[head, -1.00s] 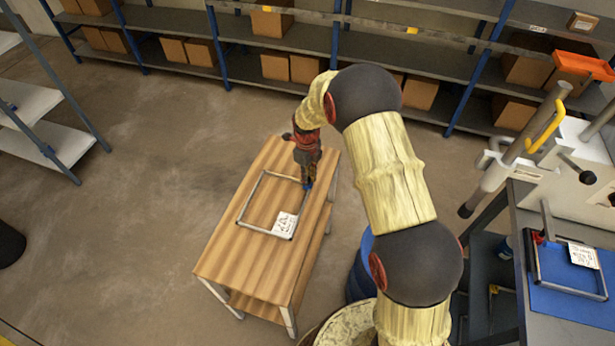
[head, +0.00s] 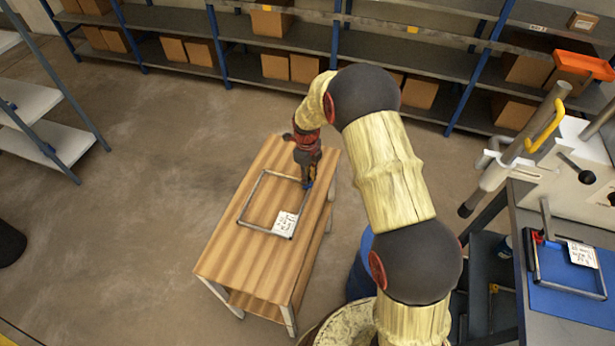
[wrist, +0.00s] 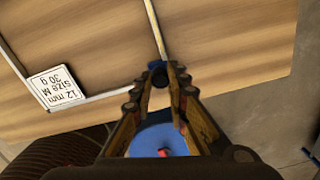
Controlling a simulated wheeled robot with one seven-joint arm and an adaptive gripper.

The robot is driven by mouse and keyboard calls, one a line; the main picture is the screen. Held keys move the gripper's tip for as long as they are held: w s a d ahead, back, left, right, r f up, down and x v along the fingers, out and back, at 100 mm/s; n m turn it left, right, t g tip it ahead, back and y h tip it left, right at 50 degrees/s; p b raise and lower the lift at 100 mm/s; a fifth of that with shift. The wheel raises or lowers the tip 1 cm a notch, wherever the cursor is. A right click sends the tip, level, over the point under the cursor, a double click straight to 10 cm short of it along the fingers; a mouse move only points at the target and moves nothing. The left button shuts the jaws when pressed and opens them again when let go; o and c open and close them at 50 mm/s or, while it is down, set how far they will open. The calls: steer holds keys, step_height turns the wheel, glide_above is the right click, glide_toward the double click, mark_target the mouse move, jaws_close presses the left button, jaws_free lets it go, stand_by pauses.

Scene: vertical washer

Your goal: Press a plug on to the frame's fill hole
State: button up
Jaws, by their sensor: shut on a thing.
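A thin grey rectangular frame (head: 240,203) lies flat on the wooden table (head: 232,262). In the wrist view its tubes (wrist: 105,98) run towards my fingertips. A white label (head: 285,223) sits at its near corner; in the wrist view the label (wrist: 55,88) reads 12 mm, Size M, 30 g. My gripper (head: 308,182) points down at the frame's right-hand corner. Its fingers are shut on a small dark blue plug (wrist: 158,69), at the tube's end in the wrist view. The fill hole is hidden, and I cannot tell how far the plug is seated.
A blue barrel (head: 360,262) stands right of the table; its top (wrist: 158,138) shows between my fingers. A bench at the right holds a press and another labelled frame (head: 568,288) on a blue mat. Shelves (head: 170,20) with boxes line the back.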

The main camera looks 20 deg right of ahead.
steer(key=shift+f, duration=0.2)
stand_by(0.8)
steer(key=o, duration=0.7)
steer(key=shift+o, duration=0.5)
steer(key=shift+r, duration=0.1)
steer(key=shift+r+p, duration=2.1)
steer(key=shift+r, duration=1.35)
